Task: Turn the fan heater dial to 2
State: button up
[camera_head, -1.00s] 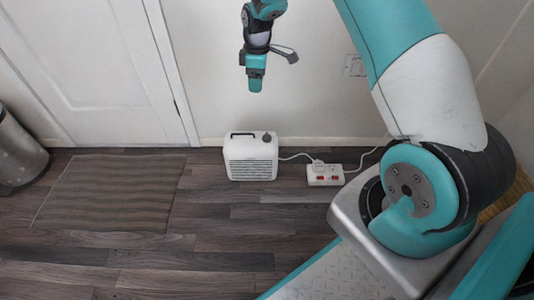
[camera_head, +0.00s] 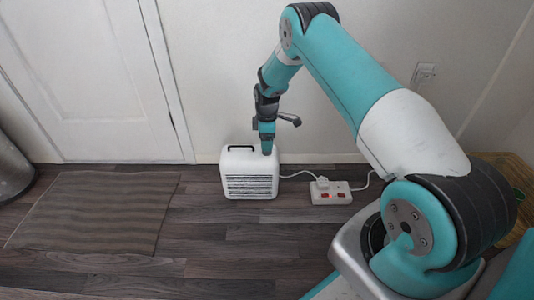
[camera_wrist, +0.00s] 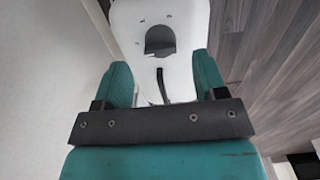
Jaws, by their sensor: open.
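The white fan heater (camera_head: 238,160) stands upright on the floor against the wall, with a dark handle and front slats. In the wrist view, its white top (camera_wrist: 128,20) fills the upper middle. The dark rounded dial (camera_wrist: 160,40) shows there, just ahead of and between the fingertips. A dark slot, likely the handle, lies nearer the palm. My gripper (camera_head: 267,148) points down at the heater's top right corner and hides the dial in the head view. In the wrist view my gripper (camera_wrist: 163,75) is open, teal fingers apart. I cannot read the dial's setting or tell whether the fingers touch it.
A white power strip (camera_head: 330,192) with red switches lies right of the heater, joined by a white cord. A ribbed mat (camera_head: 95,215) lies left. A grey bin (camera_head: 12,165) stands at the left edge. The wall is close behind the heater; the floor in front is clear.

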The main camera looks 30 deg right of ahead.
jog(key=shift+f+b, duration=0.65)
jog(key=shift+f, duration=1.35)
jog(key=c, duration=0.9)
jog(key=shift+c, duration=0.2)
